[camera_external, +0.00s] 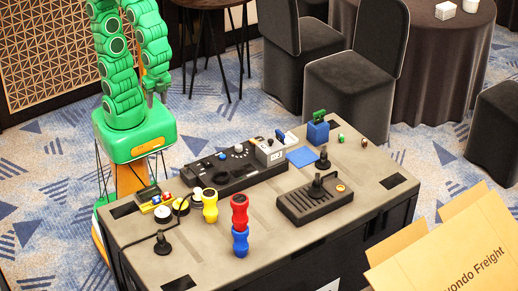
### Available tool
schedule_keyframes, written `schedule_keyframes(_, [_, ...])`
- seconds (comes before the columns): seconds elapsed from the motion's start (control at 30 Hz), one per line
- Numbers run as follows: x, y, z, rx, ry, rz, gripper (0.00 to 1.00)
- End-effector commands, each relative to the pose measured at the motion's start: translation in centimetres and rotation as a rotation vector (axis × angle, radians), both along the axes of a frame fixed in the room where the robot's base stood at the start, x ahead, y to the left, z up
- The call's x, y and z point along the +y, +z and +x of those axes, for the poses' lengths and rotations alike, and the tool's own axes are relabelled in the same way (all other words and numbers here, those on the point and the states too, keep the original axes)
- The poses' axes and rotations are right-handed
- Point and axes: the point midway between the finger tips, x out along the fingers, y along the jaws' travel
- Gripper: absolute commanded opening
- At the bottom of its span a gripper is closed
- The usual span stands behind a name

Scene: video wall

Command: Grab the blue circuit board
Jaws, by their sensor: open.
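A flat blue square (301,157), which looks like the blue circuit board, lies on the grey table top (262,203) near its far edge. It sits just right of a black control panel and in front of a blue block. Its surface detail is too small to read. My gripper (155,100) hangs pointing down at the left, beside my green arm and well away from the blue square. It is open, and I see nothing in it.
A blue block (318,132) with a green piece on top stands behind the blue square. A black panel (229,167), a black joystick unit (314,200), a red-and-blue bottle-like object (240,225) and yellow pieces (209,205) stand on the table. A cardboard box (440,250) is at front right.

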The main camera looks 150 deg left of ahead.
Motion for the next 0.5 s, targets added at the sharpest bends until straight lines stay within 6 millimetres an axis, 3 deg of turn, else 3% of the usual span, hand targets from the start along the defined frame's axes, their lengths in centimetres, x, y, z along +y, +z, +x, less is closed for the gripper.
schedule_keyframes(0.5, [10.2,-3.2,8.9,-0.042,-0.006,-0.02,0.47])
